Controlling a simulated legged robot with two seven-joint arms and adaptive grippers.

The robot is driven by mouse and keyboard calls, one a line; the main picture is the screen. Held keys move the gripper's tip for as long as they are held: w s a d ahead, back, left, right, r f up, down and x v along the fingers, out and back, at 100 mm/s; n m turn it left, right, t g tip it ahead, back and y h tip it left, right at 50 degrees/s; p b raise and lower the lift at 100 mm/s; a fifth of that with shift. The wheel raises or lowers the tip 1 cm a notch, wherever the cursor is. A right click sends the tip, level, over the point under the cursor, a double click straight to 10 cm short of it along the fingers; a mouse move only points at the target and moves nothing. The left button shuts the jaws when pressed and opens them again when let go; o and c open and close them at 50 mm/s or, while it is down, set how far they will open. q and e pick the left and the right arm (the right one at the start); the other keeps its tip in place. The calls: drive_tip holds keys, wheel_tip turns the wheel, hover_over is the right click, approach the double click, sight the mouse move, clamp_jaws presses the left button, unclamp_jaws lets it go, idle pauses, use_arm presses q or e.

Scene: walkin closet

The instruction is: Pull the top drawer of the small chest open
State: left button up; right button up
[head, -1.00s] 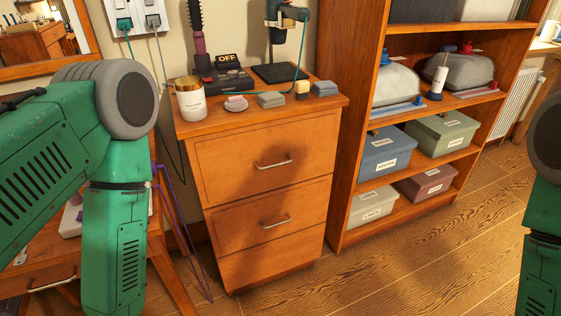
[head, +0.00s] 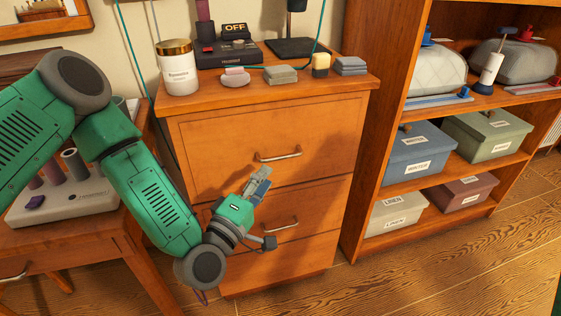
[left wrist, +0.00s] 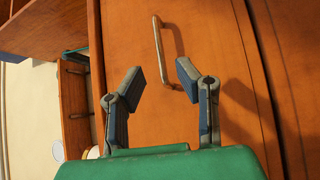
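The small chest (head: 190,130) is wooden, with its drawers shut. Its top drawer (head: 330,135) has a metal bar handle (head: 278,155), which also shows upright in the left wrist view (left wrist: 160,48). The middle drawer below has a similar handle (head: 279,230). My left gripper (head: 262,172) is in front of the chest, a little below and left of the top handle. In the left wrist view its two fingers (left wrist: 155,74) are spread, with nothing between them, and the handle lies beyond the tips. My right gripper is not in view.
A jar (head: 179,68), soaps (head: 281,75) and a dark device (head: 229,55) stand on the chest top. A shelf unit (head: 374,110) with labelled boxes stands close on the right. A desk (head: 70,237) is on the left. The floor (head: 420,280) at front right is clear.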

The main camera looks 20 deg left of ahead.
sight(279, 159)
use_arm(q)
drive_tip(key=b+x, duration=0.1)
drive_tip(key=x, duration=0.6)
drive_tip(key=shift+w, duration=0.15)
drive_tip(key=shift+f, duration=0.1)
clamp_jaws()
